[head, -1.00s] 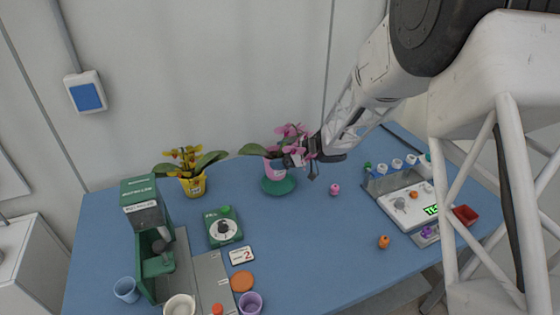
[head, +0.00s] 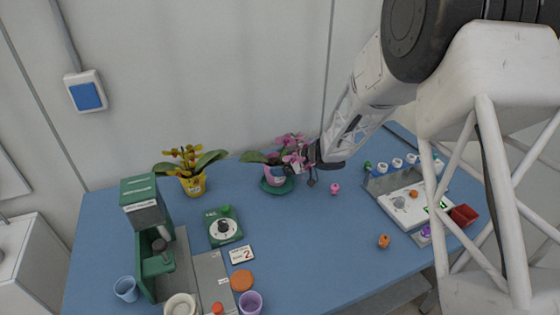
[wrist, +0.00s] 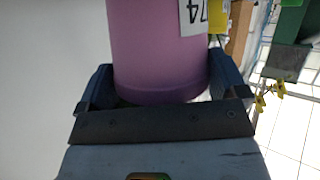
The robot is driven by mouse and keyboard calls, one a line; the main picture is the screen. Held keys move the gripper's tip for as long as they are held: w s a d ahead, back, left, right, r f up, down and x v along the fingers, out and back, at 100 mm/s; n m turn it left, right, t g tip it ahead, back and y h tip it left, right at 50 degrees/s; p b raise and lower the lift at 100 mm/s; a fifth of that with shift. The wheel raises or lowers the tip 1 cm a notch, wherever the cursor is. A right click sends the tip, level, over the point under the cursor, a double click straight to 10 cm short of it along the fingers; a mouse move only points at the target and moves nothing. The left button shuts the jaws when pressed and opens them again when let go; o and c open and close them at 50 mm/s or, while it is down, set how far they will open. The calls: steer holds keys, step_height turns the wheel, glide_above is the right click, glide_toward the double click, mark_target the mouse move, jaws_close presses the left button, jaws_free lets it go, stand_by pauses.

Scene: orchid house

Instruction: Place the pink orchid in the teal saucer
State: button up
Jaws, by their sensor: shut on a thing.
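The pink orchid (head: 272,176) has a pink pot, green leaves and pink flowers. In the head view it stands roughly upright over the teal saucer (head: 268,190), with the pot's base overlapping the saucer's middle. I cannot tell whether the base touches the saucer. My gripper (head: 290,166) comes in from the right and is shut on the pot. In the wrist view the pink pot (wrist: 158,50) fills the space between the two fingers (wrist: 160,90), with part of a white label on it.
A yellow-potted orchid (head: 192,184) stands to the left at the back. A green dial device (head: 223,228) is in front. A small pink item (head: 335,188) lies to the right of the saucer. The blue table (head: 310,245) is clear in the middle.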

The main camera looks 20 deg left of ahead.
steer(key=o, duration=0.8)
steer(key=shift+o, duration=0.2)
steer(key=shift+r, duration=0.1)
steer(key=shift+r, duration=0.4)
steer(key=v, duration=1.2)
